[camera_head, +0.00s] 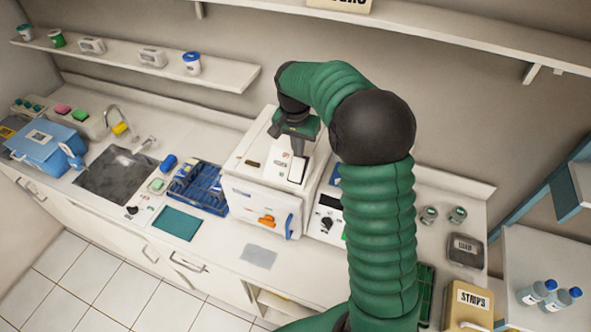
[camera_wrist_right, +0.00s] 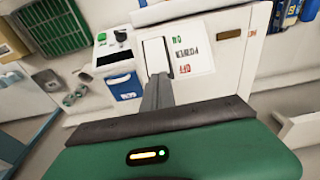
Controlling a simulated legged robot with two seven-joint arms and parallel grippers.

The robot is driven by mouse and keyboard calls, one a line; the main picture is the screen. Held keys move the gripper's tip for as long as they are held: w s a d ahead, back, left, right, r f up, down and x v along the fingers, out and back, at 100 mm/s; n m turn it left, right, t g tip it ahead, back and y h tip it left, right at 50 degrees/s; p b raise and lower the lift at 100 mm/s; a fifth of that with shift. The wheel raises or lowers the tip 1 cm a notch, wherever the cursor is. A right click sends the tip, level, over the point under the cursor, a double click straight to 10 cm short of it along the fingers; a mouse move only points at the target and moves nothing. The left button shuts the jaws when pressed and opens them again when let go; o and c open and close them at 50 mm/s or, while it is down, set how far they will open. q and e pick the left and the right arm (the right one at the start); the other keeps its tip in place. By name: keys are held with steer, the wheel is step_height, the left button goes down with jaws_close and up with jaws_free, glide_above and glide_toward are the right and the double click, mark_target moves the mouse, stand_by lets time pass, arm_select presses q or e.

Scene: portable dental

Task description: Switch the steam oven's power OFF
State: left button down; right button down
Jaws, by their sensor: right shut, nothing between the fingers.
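The steam oven (camera_head: 256,200) is a white box on the counter with an orange handle and a blue handle on its front. Its top bears a white rocker switch (camera_head: 297,171) in a dark frame. In the right wrist view the switch (camera_wrist_right: 154,52) stands beside a label with green ON, POWER and red OFF. My right gripper (camera_head: 299,148) reaches down from above, shut and empty. In the wrist view its fingertips (camera_wrist_right: 160,77) are at the switch's end on the OFF side; I cannot tell whether they touch. My left gripper is not in view.
A white device (camera_head: 328,222) with a dark display stands right of the oven. A blue rack (camera_head: 198,188) stands to its left, and a sink (camera_head: 117,174) lies farther left. A wall shelf (camera_head: 150,66) hangs above. My right arm hides part of the counter.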

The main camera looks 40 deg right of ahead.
mark_target(299, 160)
steer(key=shift+d+f, duration=0.35)
steer(key=shift+d, duration=0.05)
steer(key=shift+a+f+b, duration=0.2)
steer(key=shift+a+b, duration=0.1)
steer(key=shift+a, duration=0.2)
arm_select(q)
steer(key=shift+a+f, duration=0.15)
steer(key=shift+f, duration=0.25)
arm_select(e)
steer(key=shift+f, duration=0.15)
